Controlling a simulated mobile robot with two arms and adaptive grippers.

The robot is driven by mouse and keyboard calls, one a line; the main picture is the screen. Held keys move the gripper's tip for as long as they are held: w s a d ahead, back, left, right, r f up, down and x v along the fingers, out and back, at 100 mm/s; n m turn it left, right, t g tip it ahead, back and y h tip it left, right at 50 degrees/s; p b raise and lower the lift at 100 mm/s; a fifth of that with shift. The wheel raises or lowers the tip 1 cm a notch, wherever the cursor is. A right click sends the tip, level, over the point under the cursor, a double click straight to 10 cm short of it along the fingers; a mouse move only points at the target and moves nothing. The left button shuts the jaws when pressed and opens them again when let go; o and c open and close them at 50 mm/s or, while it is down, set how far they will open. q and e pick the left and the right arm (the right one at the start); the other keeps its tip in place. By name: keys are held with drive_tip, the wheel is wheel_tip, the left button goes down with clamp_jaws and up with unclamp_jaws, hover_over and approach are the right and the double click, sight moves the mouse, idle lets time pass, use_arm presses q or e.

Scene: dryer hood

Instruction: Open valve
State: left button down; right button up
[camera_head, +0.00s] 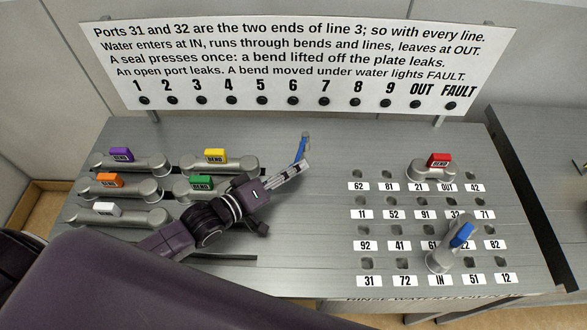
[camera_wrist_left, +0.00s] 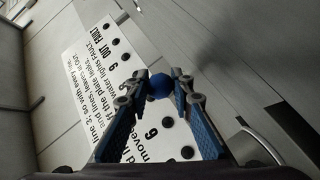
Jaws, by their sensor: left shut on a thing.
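A small valve with a grey top (camera_head: 306,136) and a blue part stands at the back middle of the metal bench. My left gripper (camera_head: 302,147) reaches it from the left. In the left wrist view a round blue knob (camera_wrist_left: 158,86) sits between my fingertips, and my left gripper (camera_wrist_left: 160,92) is shut on it. The fingers hide part of the valve, so I cannot tell its handle's angle. My right gripper is not in view.
The ported plate at right holds a red bend (camera_head: 438,160) by 21 and OUT and a blue bend (camera_head: 460,235) above IN. The sign's (camera_head: 300,65) lamps look dark.

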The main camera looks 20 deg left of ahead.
use_arm(q)
drive_tip(key=shift+a, duration=0.1)
drive_tip(key=c, duration=1.7)
unclamp_jaws()
drive_tip(key=shift+o, duration=0.2)
drive_tip(key=v, duration=1.2)
